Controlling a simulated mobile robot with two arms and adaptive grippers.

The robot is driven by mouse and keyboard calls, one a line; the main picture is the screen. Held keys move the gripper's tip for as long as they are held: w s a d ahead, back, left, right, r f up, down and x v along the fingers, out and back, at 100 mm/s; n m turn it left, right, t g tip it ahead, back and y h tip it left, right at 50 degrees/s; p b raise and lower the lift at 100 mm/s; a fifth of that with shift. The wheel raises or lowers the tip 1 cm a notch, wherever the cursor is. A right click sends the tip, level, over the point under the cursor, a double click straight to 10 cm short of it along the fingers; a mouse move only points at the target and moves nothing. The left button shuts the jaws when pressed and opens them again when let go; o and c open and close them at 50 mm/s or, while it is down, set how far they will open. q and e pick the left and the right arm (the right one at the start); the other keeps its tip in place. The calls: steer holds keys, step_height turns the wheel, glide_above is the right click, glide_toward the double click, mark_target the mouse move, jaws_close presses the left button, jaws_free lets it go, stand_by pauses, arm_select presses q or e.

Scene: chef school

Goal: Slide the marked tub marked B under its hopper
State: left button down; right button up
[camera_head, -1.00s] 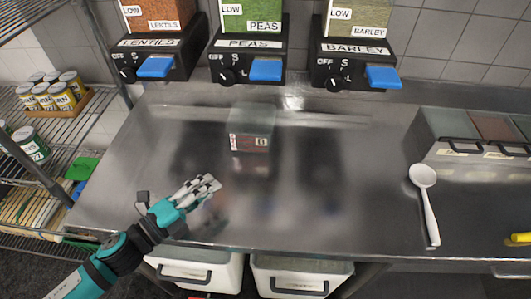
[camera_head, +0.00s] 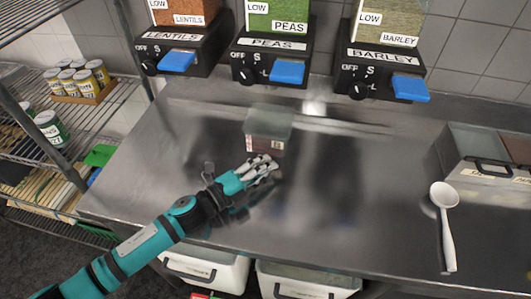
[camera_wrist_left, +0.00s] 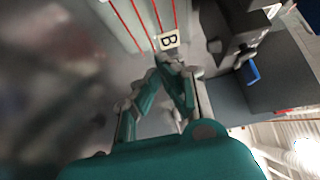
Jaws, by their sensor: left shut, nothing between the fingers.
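The clear tub (camera_head: 270,122) stands upright on the steel counter, in front of and below the PEAS hopper (camera_head: 272,62). Its B label (camera_wrist_left: 168,41) and red lines show in the left wrist view, where the tub wall (camera_wrist_left: 128,22) is at the top. My left gripper (camera_head: 270,164) is shut and empty, with its fingertips at the near side of the tub, by the label. In the left wrist view its fingertips (camera_wrist_left: 168,62) are close to the label; I cannot tell whether they touch. My right gripper is not in view.
The LENTILS hopper (camera_head: 183,48) and BARLEY hopper (camera_head: 382,72) flank the PEAS hopper, each with a blue lever. A wire rack (camera_head: 40,140) stands left. The counter between tub and spoon is clear.

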mark_target(266, 147)
arm_select(q)
steer(key=w, duration=0.2)
steer(key=shift+w+a, duration=0.1)
steer(key=shift+w, duration=0.4)
steer(key=shift+w, duration=0.1)
steer(key=w, duration=0.4)
steer(key=shift+d+b, duration=0.3)
steer(key=shift+b, duration=0.1)
steer(key=shift+s, duration=0.1)
steer(key=shift+s+a, duration=0.1)
